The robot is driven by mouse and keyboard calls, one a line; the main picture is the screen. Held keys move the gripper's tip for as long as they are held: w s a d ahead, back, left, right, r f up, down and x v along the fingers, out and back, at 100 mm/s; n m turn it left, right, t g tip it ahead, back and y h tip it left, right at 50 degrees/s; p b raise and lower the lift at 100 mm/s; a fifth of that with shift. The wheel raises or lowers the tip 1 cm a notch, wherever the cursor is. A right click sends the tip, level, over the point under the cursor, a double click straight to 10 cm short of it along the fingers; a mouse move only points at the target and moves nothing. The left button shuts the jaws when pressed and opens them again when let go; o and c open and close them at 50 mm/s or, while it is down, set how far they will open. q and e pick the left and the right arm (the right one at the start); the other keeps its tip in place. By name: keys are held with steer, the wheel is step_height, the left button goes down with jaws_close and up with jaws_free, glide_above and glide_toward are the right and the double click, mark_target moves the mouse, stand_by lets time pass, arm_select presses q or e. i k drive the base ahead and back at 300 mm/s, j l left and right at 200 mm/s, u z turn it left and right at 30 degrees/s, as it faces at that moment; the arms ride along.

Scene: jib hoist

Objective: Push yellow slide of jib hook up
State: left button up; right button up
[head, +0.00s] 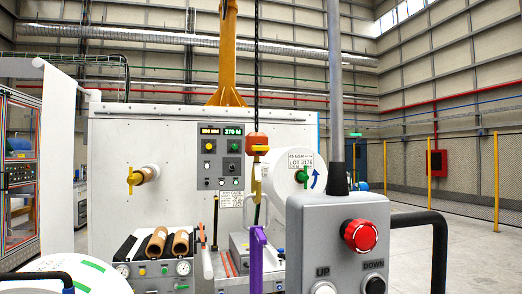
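The jib hook hangs on a dark chain near the middle of the head view, below an orange-red block (257,143). The yellow part of the hook, which looks like its slide (256,182), sits under this block. It is small, so I cannot tell how far up it is. A purple upright piece (257,262) stands just below the hook; I cannot tell whether they touch. Neither of my grippers shows in this view.
A grey pendant box (340,240) with a red stop button (366,236) and UP and DOWN buttons stands close at right. A white roll (286,172) is behind the hook. A white machine panel (150,205) stands behind. Open floor (455,250) lies at right.

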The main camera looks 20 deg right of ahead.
mark_target(259, 148)
steer(key=i+j+z, duration=0.1)
steer(key=i+j, duration=0.2)
steer(key=i+j+z, duration=0.15)
steer(key=j, duration=0.25)
steer(key=i+j+z, duration=0.1)
steer(key=i+j, duration=0.25)
steer(key=i+j+z, duration=0.15)
steer(key=j, duration=0.3)
steer(key=i, duration=0.1)
